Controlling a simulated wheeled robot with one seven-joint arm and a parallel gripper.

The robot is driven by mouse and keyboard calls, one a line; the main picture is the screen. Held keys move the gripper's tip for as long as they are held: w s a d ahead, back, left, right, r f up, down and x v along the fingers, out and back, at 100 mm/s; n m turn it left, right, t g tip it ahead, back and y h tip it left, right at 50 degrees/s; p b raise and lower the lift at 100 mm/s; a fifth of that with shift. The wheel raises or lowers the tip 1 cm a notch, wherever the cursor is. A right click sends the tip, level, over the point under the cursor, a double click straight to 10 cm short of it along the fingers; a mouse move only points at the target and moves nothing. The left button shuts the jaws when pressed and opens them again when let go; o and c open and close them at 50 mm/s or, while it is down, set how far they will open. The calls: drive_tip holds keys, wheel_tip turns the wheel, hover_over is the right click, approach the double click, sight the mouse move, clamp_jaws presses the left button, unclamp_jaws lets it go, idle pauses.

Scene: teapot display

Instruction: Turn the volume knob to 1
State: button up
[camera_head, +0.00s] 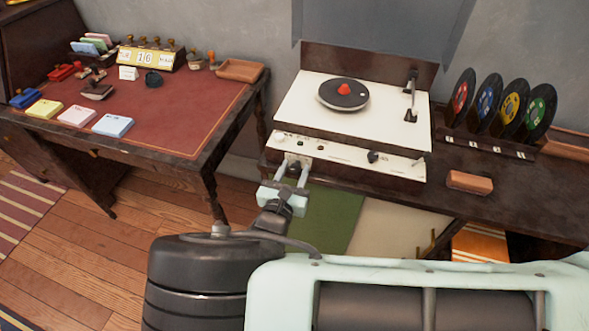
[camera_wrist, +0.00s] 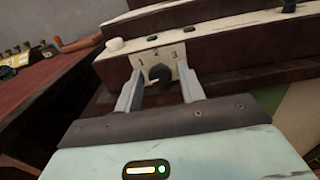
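The record player (camera_head: 345,113) stands on the dark sideboard, with a row of knobs and switches on its cream front panel. A dark round knob (camera_wrist: 160,76) shows in the wrist view on a small cream plate with marks above it. My gripper (camera_head: 297,162) is at the left part of the front panel. In the wrist view my gripper (camera_wrist: 160,82) is open, with one finger on each side of the dark knob and gaps between.
A white knob (camera_wrist: 115,43) is just left of the fingers. Another black knob (camera_head: 372,157) is farther right on the panel. A record rack (camera_head: 487,145) and a brown block (camera_head: 469,182) are to the right. A red-topped desk (camera_head: 165,118) is to the left.

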drive_tip(key=c, duration=0.7)
drive_tip(key=shift+m, duration=0.3)
drive_tip(key=m, duration=0.4)
drive_tip(key=m+p, duration=0.1)
drive_tip(key=m, duration=0.4)
idle(0.4)
drive_tip(key=o, duration=1)
drive_tip(key=shift+f, duration=0.1)
